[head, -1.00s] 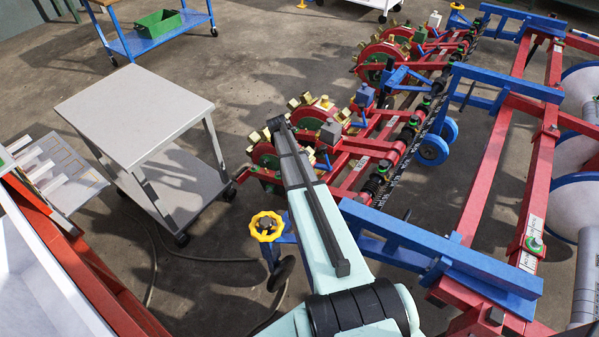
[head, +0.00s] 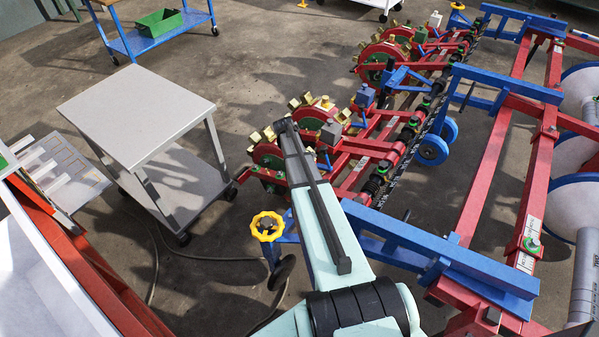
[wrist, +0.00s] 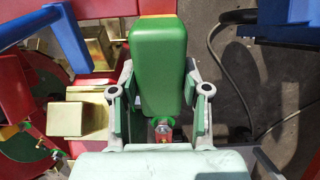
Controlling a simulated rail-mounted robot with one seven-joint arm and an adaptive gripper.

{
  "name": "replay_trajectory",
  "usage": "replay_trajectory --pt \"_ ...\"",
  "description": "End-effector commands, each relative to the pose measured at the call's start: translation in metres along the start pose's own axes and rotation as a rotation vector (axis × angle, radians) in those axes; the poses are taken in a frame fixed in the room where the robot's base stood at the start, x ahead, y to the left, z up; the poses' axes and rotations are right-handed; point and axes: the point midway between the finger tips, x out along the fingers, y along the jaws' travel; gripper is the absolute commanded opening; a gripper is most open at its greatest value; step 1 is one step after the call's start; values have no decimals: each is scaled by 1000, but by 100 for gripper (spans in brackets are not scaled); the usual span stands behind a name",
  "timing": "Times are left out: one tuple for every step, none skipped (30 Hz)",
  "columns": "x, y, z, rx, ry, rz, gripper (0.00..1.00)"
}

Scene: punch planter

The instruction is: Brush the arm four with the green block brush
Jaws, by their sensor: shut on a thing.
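In the wrist view a green block brush (wrist: 158,45) stands out between the two fingers of my gripper (wrist: 160,75), which is shut on it. A brass punch cup (wrist: 78,119) lies just left of the left finger, beside a red and green punch wheel (wrist: 28,115). In the head view my arm reaches to the near punch wheel (head: 268,155), which carries several brass cups around its rim. My gripper and the brush are hidden there behind the arm. I cannot tell which punch arm is arm four, or whether the brush touches one.
A grey cart (head: 140,105) stands to the left of the planter. The planter's blue beam (head: 440,250) and red frame (head: 485,190) fill the right side. A yellow handwheel (head: 267,226) is close to my arm. Cables lie on the floor. Open floor shows behind the cart.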

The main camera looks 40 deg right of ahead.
Motion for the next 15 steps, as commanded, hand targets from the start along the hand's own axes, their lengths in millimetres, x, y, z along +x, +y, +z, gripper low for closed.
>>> replay_trajectory --pt "0 0 0 0 -1 0 18" --pt "0 0 -2 0 -1 0 18" --pt "0 0 -4 0 -1 0 18" --pt "0 1 -5 -1 -1 0 18" --pt "0 1 -7 -1 -1 0 18" --pt "0 1 -10 -1 -1 0 18" --pt "0 1 -12 -1 -1 0 18" --pt "0 1 -14 0 -1 -1 18" --pt "0 1 -17 0 -1 -1 18" --pt "0 1 -19 0 -1 -1 18" --pt "0 1 -22 0 -1 -1 18" --pt "0 1 -24 0 -1 -1 18" --pt "0 1 -27 0 -1 -1 18" --pt "0 1 -29 0 0 -1 18" --pt "0 1 -32 0 0 -1 18"
